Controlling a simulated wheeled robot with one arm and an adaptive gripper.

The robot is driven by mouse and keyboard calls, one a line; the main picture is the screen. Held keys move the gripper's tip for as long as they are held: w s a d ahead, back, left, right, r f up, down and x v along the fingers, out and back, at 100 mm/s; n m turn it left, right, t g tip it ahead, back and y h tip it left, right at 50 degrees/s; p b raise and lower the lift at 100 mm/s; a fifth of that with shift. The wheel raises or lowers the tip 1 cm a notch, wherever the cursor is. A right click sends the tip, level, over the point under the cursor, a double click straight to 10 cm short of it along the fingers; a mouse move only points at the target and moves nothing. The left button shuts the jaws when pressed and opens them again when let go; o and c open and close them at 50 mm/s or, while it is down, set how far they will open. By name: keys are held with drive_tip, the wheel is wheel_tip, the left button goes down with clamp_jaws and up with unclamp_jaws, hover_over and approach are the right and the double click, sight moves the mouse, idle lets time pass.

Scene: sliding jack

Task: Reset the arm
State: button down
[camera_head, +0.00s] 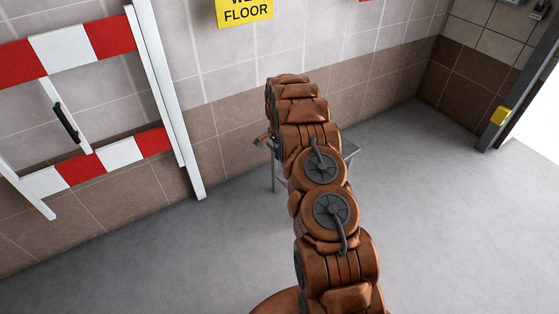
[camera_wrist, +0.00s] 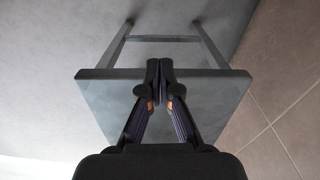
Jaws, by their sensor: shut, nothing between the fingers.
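My arm reaches out over a small grey table (camera_head: 349,150) by the tiled wall in the head view and hides most of it. My gripper (camera_wrist: 160,78) shows in the wrist view with its two dark fingers together and nothing between them. Behind the fingers in that view is the grey tabletop (camera_wrist: 215,92), with its legs pointing up in the picture. No object shows on the visible part of the top. I cannot tell whether the fingers touch it.
A red and white striped barrier (camera_head: 62,53) with a white frame stands on the left against the wall. A yellow sign (camera_head: 244,10) hangs on the wall. The grey floor (camera_head: 460,210) at right is clear.

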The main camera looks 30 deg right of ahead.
drive_tip(key=shift+r, duration=0.8)
drive_tip(key=shift+r, duration=0.1)
drive_tip(key=s+a+r+n+p, duration=0.35)
drive_tip(key=s+a+r, duration=0.2)
drive_tip(key=r, duration=0.65)
drive_tip(key=s+a+r+n+p, duration=0.2)
drive_tip(key=s+a+r+p, duration=0.3)
drive_tip(key=r, duration=0.6)
drive_tip(key=s+a+r+n+p, duration=0.2)
drive_tip(key=s+a+r+p, duration=0.2)
drive_tip(key=a+r, duration=0.55)
drive_tip(key=s+a+r+n+p, duration=0.2)
drive_tip(key=s+r, duration=0.5)
drive_tip(key=s, duration=0.4)
drive_tip(key=s+a+r+n+g+p, duration=0.1)
drive_tip(key=s+a+r+n+p, duration=0.1)
drive_tip(key=s+r+p, duration=0.5)
drive_tip(key=s+a+r+n+p, duration=0.2)
drive_tip(key=s+r+n+p, duration=0.2)
drive_tip(key=s+r, duration=0.4)
drive_tip(key=s+p, duration=0.1)
drive_tip(key=s, duration=0.6)
drive_tip(key=shift+a+n+g, duration=0.3)
drive_tip(key=shift+n+g, duration=0.05)
drive_tip(key=shift+g, duration=0.05)
